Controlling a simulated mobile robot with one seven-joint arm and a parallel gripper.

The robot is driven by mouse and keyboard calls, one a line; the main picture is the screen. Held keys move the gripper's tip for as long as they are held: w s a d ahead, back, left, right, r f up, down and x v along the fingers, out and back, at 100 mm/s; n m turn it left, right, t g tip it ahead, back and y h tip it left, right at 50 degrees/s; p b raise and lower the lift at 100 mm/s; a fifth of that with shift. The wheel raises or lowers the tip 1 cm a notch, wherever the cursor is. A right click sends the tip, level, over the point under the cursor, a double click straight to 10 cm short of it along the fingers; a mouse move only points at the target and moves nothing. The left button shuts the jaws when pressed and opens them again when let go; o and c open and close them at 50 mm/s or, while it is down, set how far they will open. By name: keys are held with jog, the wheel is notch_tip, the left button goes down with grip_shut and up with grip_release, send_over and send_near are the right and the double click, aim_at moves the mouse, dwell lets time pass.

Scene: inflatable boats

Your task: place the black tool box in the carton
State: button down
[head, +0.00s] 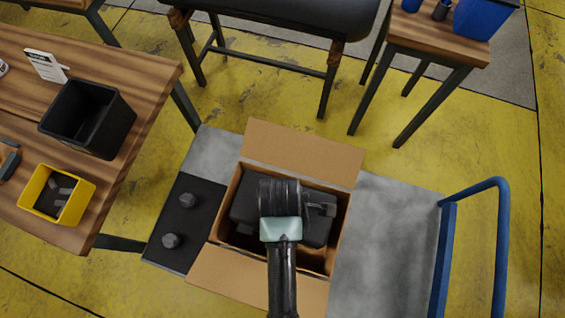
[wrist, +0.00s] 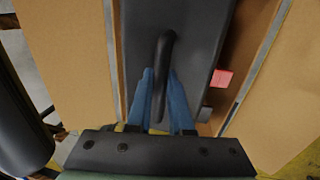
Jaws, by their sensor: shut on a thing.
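The black tool box (head: 316,222) is inside the open carton (head: 304,149), below the level of the flaps in the head view. In the wrist view the tool box (wrist: 193,40) lies between the carton walls, with its dark curved handle (wrist: 166,48) towards me. My gripper (wrist: 161,78) has its blue fingers on both sides of the handle and is shut on it. In the head view my gripper and arm cover part of the tool box. Whether the tool box touches the carton floor is hidden.
The carton stands on a grey cart with a blue push handle (head: 503,240) at the right. A black mat (head: 186,222) with two dark knobs lies left of it. A wooden table (head: 130,75) with a black bin (head: 88,118) and yellow bin (head: 58,194) is further left.

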notch_tip(320, 180, down, 10)
jog(key=shift+r+b, duration=0.2)
jog(key=shift+b, duration=0.1)
jog(key=shift+f, duration=0.15)
jog(key=c, duration=0.8)
grip_release()
